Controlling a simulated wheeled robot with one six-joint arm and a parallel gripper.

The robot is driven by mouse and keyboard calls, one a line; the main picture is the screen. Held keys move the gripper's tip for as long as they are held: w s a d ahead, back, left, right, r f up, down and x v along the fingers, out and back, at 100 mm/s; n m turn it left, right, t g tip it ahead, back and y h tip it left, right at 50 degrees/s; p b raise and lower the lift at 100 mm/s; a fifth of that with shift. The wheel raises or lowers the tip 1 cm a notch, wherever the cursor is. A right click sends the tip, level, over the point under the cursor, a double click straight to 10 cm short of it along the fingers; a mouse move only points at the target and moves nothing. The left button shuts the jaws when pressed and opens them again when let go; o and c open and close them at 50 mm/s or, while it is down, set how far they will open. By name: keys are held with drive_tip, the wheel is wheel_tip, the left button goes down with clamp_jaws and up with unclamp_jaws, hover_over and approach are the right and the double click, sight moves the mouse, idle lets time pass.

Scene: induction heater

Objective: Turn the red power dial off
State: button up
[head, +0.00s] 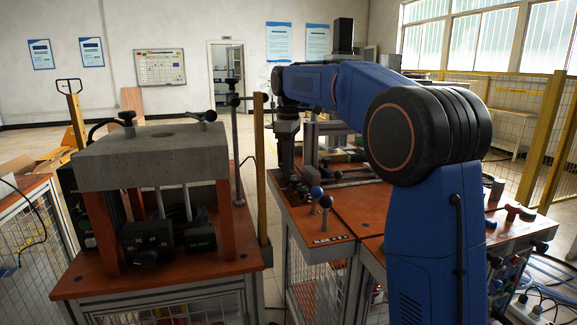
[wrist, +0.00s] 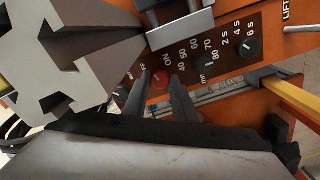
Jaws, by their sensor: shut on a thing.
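The red power dial (wrist: 159,80) shows in the wrist view on a black panel, next to the printed word ON. A second label beside it is partly covered by a finger. My gripper (wrist: 161,85) has one dark finger on each side of the dial and is shut on it. The fingers hide part of the dial, and I cannot tell which way it points. In the head view, my arm's end reaches down at the orange workbench (head: 340,215); the dial cannot be made out there.
In the wrist view, a black timer knob (wrist: 249,46) sits on the same panel near a LIFT label. A metal block (wrist: 180,28) stands close beside the dial. In the head view, a grey-topped press (head: 150,160) stands left, with a yellow post (head: 261,170) between.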

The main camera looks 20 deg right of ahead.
drive_tip(key=shift+n, duration=2.9)
drive_tip(key=o, duration=1)
drive_tip(key=shift+o, duration=0.2)
wheel_tip(320, 180, up, 17)
drive_tip(key=shift+r, duration=0.2)
